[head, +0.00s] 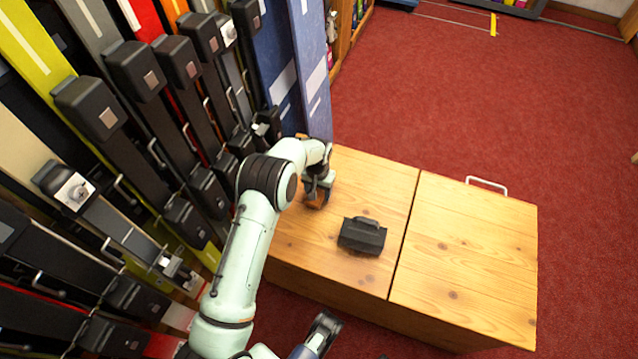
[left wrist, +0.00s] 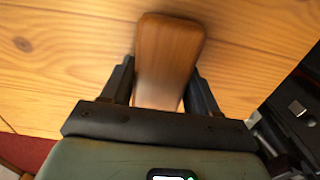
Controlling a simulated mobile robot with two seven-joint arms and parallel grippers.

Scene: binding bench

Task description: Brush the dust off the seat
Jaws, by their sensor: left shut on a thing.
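The seat is a pale wooden bench top (head: 455,225) in two halves with a dark seam between them. My left gripper (head: 318,193) is over the far left part of the left half. It is shut on a brush with a brown wooden back (left wrist: 168,62), which sits between the two dark fingers in the left wrist view. The bristles are hidden under the back. A black dustpan (head: 362,236) lies on the left half, to the right of and nearer than the gripper. Dark knots show in the wood; I cannot make out dust.
A rack of tall binding-bench parts and skis (head: 140,110) with black fittings stands close along the left. A metal handle (head: 487,185) rises at the bench's far right edge. Red carpet (head: 450,90) lies clear beyond. The bench's right half is bare.

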